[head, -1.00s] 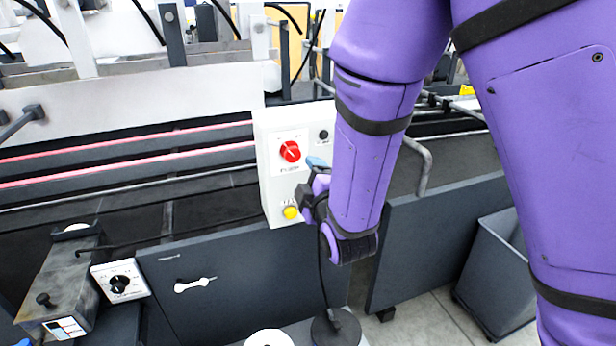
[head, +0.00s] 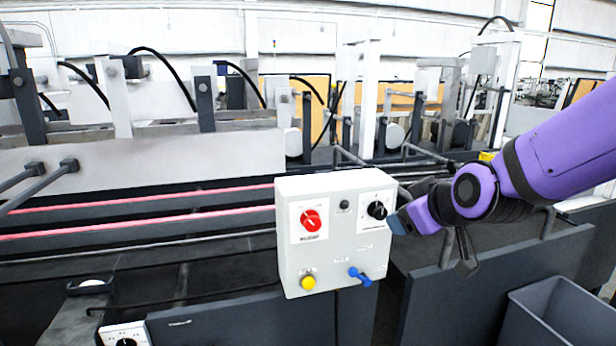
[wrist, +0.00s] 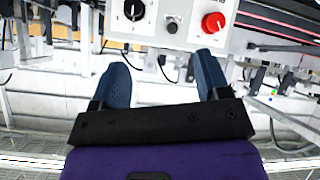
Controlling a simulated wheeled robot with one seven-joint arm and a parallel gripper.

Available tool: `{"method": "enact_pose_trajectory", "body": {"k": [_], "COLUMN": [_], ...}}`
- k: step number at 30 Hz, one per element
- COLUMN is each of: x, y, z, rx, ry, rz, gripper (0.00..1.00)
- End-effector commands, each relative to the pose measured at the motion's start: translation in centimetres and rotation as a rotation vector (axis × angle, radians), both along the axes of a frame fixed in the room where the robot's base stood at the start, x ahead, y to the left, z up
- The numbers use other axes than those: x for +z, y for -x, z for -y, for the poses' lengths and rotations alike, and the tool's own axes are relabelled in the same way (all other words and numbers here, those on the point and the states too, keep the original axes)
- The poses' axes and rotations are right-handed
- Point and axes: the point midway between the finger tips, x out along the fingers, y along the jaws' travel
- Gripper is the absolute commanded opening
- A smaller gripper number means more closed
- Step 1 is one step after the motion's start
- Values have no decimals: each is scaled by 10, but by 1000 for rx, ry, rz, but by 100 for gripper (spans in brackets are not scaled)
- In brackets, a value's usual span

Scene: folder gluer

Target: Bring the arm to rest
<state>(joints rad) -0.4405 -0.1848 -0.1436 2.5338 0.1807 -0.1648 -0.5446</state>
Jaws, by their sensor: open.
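My purple arm reaches in from the right edge of the head view. My gripper (head: 401,222) is just right of the white control box (head: 334,232), and its blue fingertips point toward the box's side. The wrist view shows both blue fingers of my gripper (wrist: 161,66) spread apart with nothing between them. The control box also shows at the top of the wrist view (wrist: 187,13), beyond the fingers. Whether a fingertip touches the box is hard to tell.
The box carries a red knob (head: 311,220), a black knob (head: 377,210), a yellow button (head: 308,283) and a blue lever (head: 360,276). Machine rails and frames run behind. A grey bin (head: 560,312) stands at lower right.

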Motion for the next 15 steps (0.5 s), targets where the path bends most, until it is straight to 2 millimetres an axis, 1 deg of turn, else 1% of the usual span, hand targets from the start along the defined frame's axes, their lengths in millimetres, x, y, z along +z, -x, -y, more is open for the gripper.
{"method": "enact_pose_trajectory", "body": {"k": [1,5,6,8,11,15], "x": [10,27,31,37,47,57], "y": [11,41,52,69,100,145], "z": [12,37,45,56,74,95], "rx": [-28,-101,-125,-168,-244,-364], "ry": [-27,-80,-92,-111,-133,-154], "rz": [-33,-141,-172,-220,-297,-394], "gripper": [69,69,69,69,69,69]}}
